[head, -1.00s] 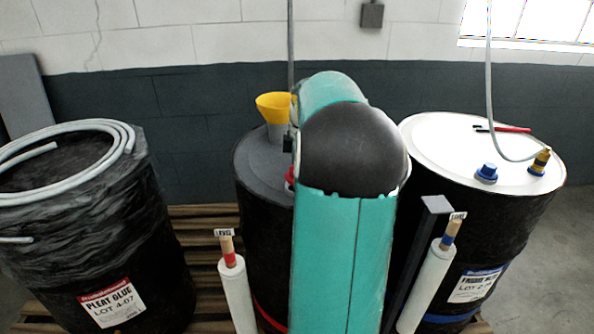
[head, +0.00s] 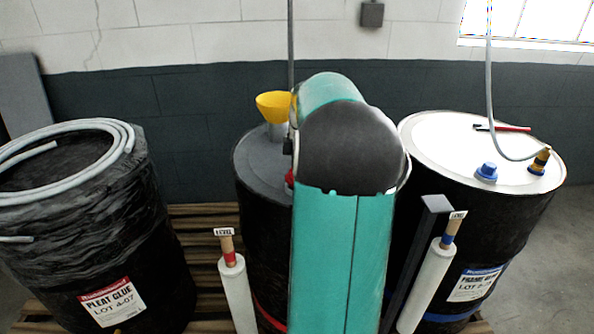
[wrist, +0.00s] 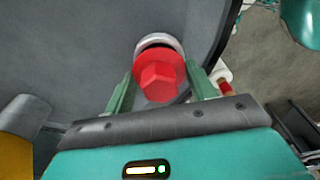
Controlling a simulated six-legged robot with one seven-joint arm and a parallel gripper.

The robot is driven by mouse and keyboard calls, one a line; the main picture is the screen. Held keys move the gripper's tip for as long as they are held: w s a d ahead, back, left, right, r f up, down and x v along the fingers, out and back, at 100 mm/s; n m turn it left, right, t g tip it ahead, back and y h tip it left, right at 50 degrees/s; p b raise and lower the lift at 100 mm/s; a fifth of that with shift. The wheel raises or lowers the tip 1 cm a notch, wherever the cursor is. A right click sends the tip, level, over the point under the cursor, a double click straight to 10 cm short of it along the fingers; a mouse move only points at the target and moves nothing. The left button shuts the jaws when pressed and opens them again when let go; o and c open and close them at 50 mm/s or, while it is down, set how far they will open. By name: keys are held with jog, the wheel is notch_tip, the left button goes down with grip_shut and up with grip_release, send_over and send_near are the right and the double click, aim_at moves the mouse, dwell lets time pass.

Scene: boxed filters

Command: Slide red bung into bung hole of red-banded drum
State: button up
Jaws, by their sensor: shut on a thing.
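The red bung (wrist: 160,75) has a hexagonal head and sits between the fingers of my gripper (wrist: 158,88), which is shut on it. In the wrist view a pale metal ring (wrist: 160,42), the rim of the bung hole, shows just beyond the bung. The bung overlaps the near part of this ring; whether it has entered the hole cannot be told. The red-banded drum (head: 264,170) has a grey lid and a red band low on its side. In the head view my arm hides much of this drum, and only a sliver of red (head: 289,180) shows beside the arm.
A yellow funnel (head: 273,106) stands on the grey lid. The blue-banded drum (head: 440,150) on the right has a white lid with a blue bung (head: 486,172). A wrapped drum (head: 85,230) with a coiled hose stands left. Two white rolls (head: 236,295) stand in front.

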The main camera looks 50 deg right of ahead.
jog(key=shift+f, duration=0.5)
jog(key=o, duration=1.1)
jog(key=shift+c, duration=0.2)
notch_tip(320, 180, up, 14)
jog(key=s+d, duration=0.1)
jog(key=shift+s+f, duration=0.15)
